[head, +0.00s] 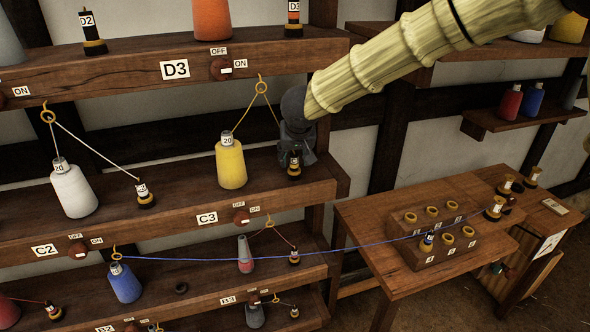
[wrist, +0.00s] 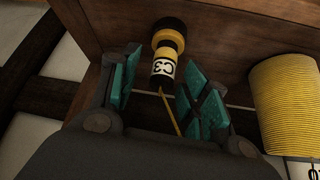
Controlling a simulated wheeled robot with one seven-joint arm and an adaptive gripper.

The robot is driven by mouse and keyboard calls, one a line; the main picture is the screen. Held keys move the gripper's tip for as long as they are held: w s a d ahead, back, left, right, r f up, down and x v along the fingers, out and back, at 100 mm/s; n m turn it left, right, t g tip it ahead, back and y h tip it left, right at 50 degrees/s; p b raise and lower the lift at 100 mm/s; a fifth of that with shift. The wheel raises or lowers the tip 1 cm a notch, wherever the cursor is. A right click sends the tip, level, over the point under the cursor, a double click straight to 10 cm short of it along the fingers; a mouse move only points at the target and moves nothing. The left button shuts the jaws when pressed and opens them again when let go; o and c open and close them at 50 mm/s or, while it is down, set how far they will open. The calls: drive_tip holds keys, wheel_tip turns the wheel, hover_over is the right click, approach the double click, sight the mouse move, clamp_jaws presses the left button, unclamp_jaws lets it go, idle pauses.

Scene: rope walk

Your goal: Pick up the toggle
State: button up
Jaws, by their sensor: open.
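My gripper (head: 301,143) hangs at the right end of the second shelf from the top, beside the yellow thread cone (head: 231,163). In the wrist view my gripper (wrist: 162,88) is open, with its teal pads apart and nothing clamped between them. A black and yellow toggle (wrist: 166,60) with a white C3 label lies just ahead, in line with the gap. In the head view this toggle (head: 294,167) stands on the shelf right under my gripper, partly hidden by it. A yellow thread (wrist: 170,110) runs from the toggle between the pads.
The yellow cone also shows in the wrist view (wrist: 283,100), to the right. A white cone (head: 73,190) with another toggle (head: 145,195) stands left on the shelf.

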drive_tip(key=shift+c, duration=0.3)
drive_tip(key=shift+w+a+f, duration=0.1)
drive_tip(key=c, duration=0.7)
clamp_jaws()
